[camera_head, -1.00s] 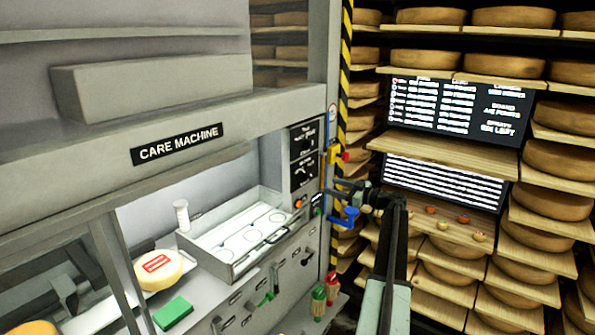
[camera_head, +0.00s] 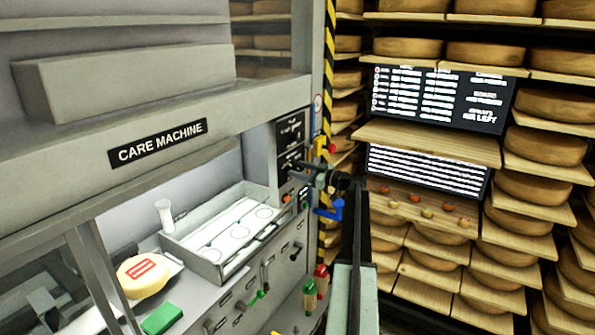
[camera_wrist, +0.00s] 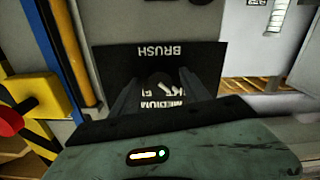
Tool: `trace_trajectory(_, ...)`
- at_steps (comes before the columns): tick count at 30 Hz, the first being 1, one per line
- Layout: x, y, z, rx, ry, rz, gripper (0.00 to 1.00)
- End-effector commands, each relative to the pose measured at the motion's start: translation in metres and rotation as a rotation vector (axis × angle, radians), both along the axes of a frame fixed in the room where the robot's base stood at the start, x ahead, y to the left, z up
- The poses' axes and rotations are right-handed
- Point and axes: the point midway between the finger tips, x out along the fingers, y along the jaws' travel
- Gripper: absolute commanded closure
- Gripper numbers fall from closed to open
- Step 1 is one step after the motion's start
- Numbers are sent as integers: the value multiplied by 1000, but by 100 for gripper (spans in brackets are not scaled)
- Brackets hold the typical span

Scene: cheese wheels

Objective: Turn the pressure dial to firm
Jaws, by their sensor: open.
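A black control panel (camera_head: 291,133) is on the right end of the care machine. In the wrist view the black panel (camera_wrist: 112,62) appears upside down, with the words BRUSH and MEDIUM and part of another word. A dark round shape, likely the pressure dial (camera_wrist: 160,82), sits between the finger ends, but it is dim and its setting is unclear. My gripper (camera_wrist: 158,80) is open, its two fingers on either side of that shape. I cannot tell whether they touch it. In the head view my gripper (camera_head: 303,168) reaches left to the panel and hides part of it.
A yellow box with a red button (camera_head: 323,148) and a blue handle (camera_head: 330,208) are close to my wrist. Shelves of cheese fill the right.

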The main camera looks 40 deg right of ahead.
Motion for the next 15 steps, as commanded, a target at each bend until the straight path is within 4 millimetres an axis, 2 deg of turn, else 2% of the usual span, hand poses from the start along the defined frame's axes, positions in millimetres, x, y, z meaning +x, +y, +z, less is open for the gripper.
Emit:
trace_trajectory(7,4,2,0,0,0,1,46)
trace_trajectory(12,4,2,0,0,0,2,93)
trace_trajectory(13,4,2,0,0,0,2,100)
trace_trajectory(15,8,8,0,0,1,8,100)
